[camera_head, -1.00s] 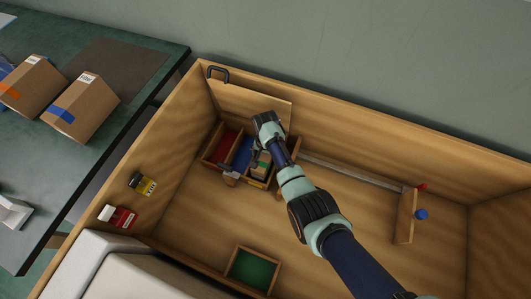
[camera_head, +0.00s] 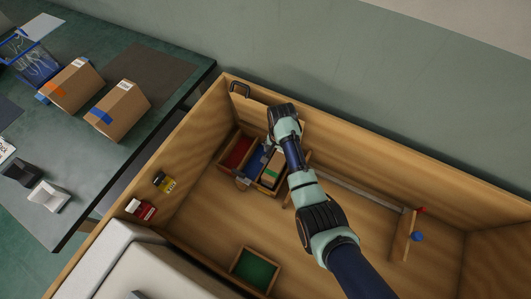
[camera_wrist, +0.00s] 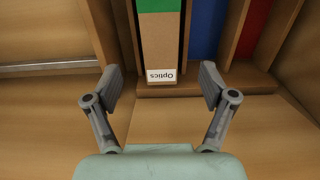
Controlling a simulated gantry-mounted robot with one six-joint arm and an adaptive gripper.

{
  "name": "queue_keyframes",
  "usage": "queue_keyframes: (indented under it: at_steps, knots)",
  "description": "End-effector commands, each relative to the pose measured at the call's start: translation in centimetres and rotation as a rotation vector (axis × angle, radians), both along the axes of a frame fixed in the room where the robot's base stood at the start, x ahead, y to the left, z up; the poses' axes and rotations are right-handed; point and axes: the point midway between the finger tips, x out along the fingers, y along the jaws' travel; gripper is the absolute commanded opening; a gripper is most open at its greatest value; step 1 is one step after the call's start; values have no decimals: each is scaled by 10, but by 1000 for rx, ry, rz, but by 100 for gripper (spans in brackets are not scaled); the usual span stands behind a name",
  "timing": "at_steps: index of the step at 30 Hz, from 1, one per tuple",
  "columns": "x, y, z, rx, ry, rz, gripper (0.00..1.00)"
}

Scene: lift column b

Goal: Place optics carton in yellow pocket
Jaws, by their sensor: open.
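The carton also shows in the head view (camera_head: 271,174), partly behind my arm. My gripper (camera_wrist: 160,82) is open, its fingers apart on either side of the carton's labelled end, not touching it in the wrist view.
The tray sits in a large wooden bin (camera_head: 195,215). A green-floored box (camera_head: 255,270) and an upright wooden panel (camera_head: 403,236) with red and blue knobs stand apart. Brown boxes (camera_head: 117,112) lie on the side table.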

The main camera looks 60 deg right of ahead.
Motion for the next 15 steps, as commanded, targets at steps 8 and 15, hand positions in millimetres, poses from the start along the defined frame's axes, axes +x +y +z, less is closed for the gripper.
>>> queue_keyframes:
  at_steps: [8,15]
  knots:
    - [0,0,-1,0,0,0,83]
    - [60,44,28,-124,-113,240,83]
